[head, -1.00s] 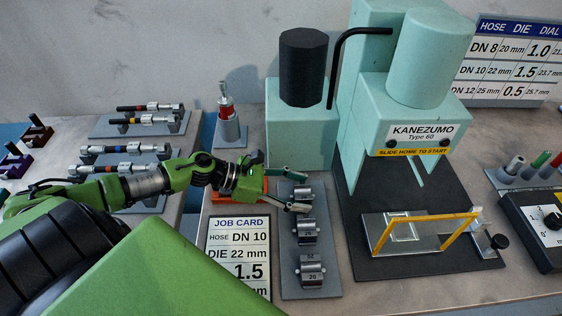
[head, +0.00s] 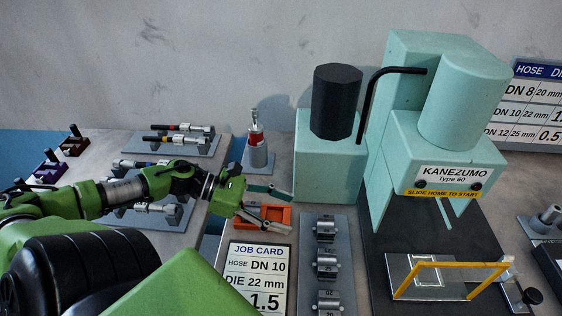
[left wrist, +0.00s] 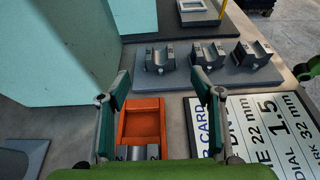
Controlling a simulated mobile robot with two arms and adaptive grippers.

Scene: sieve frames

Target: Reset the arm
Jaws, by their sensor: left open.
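My left gripper (head: 288,211) is open and empty, its fingers pointing right beside the orange tray (head: 275,214). In the left wrist view the gripper (left wrist: 160,75) has its two fingers spread on either side of the orange tray (left wrist: 140,122). A grey metal die (left wrist: 138,152) lies at the tray's near end, partly hidden by my green gripper body. I cannot tell the gripper's exact height above the tray.
A grey rack (head: 311,254) with three dies stands right of the tray. The job card (head: 257,275) lies in front. The mint-green press (head: 430,150) and its block with a black cylinder (head: 337,104) stand behind. Hose fittings on a grey plate (head: 172,143) lie left.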

